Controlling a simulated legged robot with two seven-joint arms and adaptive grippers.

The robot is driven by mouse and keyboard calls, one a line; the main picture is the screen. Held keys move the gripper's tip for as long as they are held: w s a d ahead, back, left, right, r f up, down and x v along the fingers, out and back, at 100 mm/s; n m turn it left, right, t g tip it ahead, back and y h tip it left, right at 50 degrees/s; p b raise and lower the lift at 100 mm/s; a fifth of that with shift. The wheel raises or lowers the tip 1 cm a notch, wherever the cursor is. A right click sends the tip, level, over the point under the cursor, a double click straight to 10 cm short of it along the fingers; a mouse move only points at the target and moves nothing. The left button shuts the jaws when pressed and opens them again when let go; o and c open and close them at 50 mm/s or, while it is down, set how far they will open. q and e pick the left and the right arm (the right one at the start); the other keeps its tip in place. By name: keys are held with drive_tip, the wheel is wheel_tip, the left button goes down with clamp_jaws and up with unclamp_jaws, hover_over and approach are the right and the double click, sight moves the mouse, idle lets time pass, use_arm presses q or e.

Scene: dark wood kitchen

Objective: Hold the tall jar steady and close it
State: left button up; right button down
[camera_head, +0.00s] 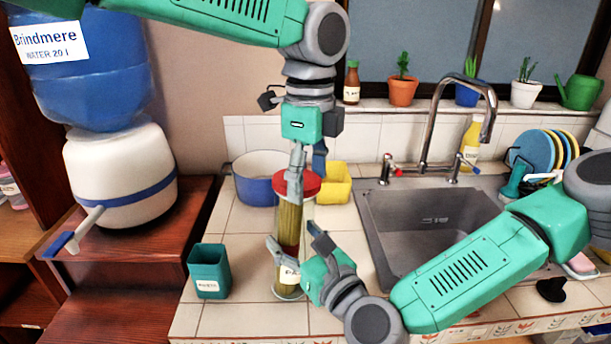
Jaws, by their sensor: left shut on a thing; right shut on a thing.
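The tall jar (290,222) is clear, holds thin yellow sticks like spaghetti and stands upright on the tiled counter. Its red lid (311,184) is at the jar's mouth; I cannot tell whether it is fully seated. My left gripper (295,182) comes down from above and is shut on the red lid. One of its fingers hides part of the lid. My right gripper (295,243) reaches in from the lower right and is shut on the jar's lower body, partly hiding its label.
A teal labelled box (208,270) stands left of the jar. A blue and white pot (256,187) and a yellow container (337,184) stand close behind it. The sink (425,215) with its tall faucet (437,110) lies to the right.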

use_arm(q)
drive_tip(key=shift+d+f, duration=0.1)
drive_tip(key=o, duration=1.3)
drive_tip(key=shift+w, duration=0.1)
drive_tip(key=shift+r, duration=2.35)
